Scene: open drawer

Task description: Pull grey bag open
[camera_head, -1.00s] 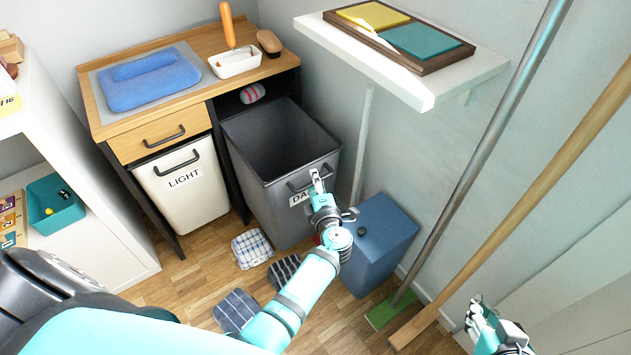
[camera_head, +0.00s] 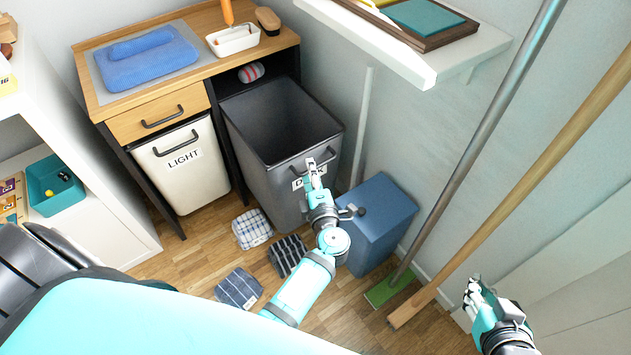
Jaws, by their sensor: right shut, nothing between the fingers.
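The grey bag (camera_head: 265,185) is a dark grey laundry bin labelled DARK, with a black handle on its front. It stands open at the top, forward of the wooden cabinet (camera_head: 110,122), and looks empty. My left gripper (camera_head: 311,166) is at the handle (camera_head: 326,158), over its left part, and covers the middle of the label. I cannot tell whether its fingers touch or grip the handle. My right gripper (camera_head: 473,288) is at the lower right, away from the bag, shut and empty.
A white LIGHT bin (camera_head: 185,180) stands left of the grey bag. A blue box (camera_head: 380,215) stands close on the right. Folded cloths (camera_head: 252,229) lie on the floor in front. A broom and poles lean at right. A wall shelf (camera_head: 400,50) overhangs on the right.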

